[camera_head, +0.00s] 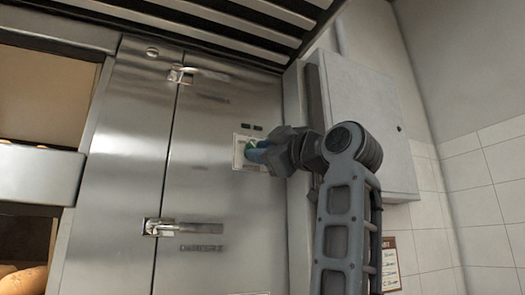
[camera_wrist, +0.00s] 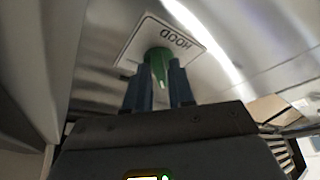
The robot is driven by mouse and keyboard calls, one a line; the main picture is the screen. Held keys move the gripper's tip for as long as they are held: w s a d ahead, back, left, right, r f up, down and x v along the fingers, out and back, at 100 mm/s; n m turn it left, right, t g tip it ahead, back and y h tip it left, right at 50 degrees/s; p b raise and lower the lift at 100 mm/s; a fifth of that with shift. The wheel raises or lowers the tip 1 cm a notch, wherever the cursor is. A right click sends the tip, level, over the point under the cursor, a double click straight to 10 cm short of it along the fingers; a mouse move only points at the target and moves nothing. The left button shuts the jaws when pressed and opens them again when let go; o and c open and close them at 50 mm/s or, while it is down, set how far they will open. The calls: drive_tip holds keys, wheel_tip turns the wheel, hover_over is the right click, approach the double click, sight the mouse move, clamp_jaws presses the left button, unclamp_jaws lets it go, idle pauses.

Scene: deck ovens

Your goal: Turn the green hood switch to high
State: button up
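The green hood switch (camera_wrist: 159,64) sits on a white plate (camera_wrist: 132,46) marked HOOD, which appears upside down in the wrist view. In the head view the plate (camera_head: 238,161) is on the right part of the steel front, and a bit of green shows at the fingertips. My gripper (camera_wrist: 160,80) reaches it from the right in the head view. Its two blue fingers stand on either side of the switch's narrow handle, with little or no gap, and look shut on it. The plate's position marks are too small or hidden to read.
Two small dark indicators (camera_head: 252,127) are above the plate. Steel doors with latches (camera_head: 182,228) are to the left. A grey wall box (camera_head: 365,125) stands close behind my arm on the right. A slatted hood (camera_head: 225,22) hangs overhead. Bread lies at the far left.

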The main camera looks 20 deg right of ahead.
clamp_jaws()
drive_tip(key=shift+a+f+m, duration=0.1)
drive_tip(key=shift+m, duration=0.4)
drive_tip(key=shift+a+m+h, duration=0.25)
drive_tip(key=shift+m+h, duration=1.7)
drive_tip(key=shift+m, duration=2.1)
drive_tip(key=shift+a+m+h, duration=0.2)
drive_tip(key=shift+m+h, duration=1.7)
drive_tip(key=shift+m, duration=2.2)
drive_tip(key=shift+a+m+h, duration=0.25)
drive_tip(key=shift+m+h, duration=1.7)
drive_tip(key=shift+m, duration=2.1)
drive_tip(key=shift+o, duration=1.7)
unclamp_jaws()
